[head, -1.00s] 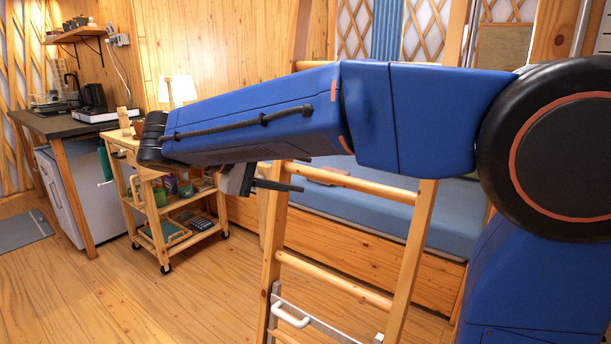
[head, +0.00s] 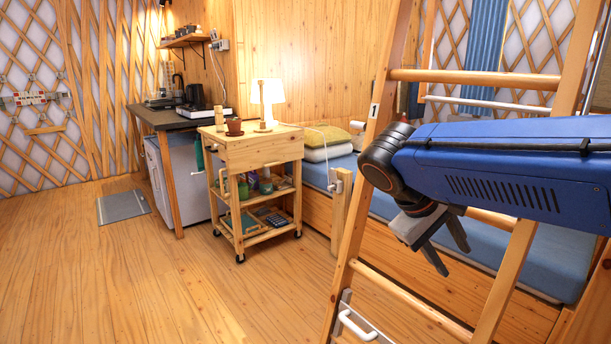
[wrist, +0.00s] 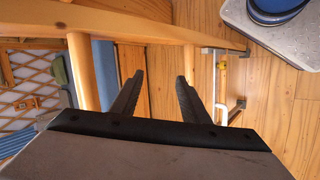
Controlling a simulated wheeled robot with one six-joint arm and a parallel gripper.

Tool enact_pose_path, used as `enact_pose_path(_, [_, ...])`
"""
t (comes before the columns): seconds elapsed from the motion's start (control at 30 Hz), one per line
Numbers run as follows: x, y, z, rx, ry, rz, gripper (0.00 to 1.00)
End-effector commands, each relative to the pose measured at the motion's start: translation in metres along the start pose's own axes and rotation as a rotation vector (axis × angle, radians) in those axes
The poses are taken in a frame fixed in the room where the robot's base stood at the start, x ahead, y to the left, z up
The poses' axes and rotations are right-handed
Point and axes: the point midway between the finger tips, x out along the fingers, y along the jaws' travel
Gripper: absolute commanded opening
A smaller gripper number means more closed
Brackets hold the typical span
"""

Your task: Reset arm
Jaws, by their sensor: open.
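My blue arm comes in from the right in the head view. My gripper (head: 443,252) is at its end, in front of the wooden ladder (head: 361,222), with its dark fingers pointing down. The fingers are spread apart and nothing is between them. In the wrist view my gripper (wrist: 160,88) also shows open and empty. The ladder (wrist: 85,72) crosses the upper left of that view, close to the fingers. I cannot tell whether the gripper touches it.
A wooden cart (head: 258,150) with a lamp (head: 266,100) stands left of the ladder. A bed with a blue mattress (head: 545,255) lies behind the ladder. A white handle (head: 354,325) is low on the ladder.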

Motion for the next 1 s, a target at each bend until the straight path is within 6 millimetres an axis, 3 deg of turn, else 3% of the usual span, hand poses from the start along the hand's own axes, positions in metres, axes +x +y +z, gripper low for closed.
enact_pose_path(0.03, [0.012, -0.004, 0.015, 0.023, 0.013, -0.048, 0.42])
enact_pose_path(0.2, [0.043, -0.029, 0.047, 0.096, 0.081, -0.205, 0.42])
enact_pose_path(0.5, [0.077, -0.077, 0.087, 0.279, 0.232, -0.423, 0.42])
enact_pose_path(0.73, [0.091, -0.105, 0.1, 0.427, 0.346, -0.527, 0.42])
enact_pose_path(1.0, [0.095, -0.113, 0.102, 0.481, 0.389, -0.556, 0.42])
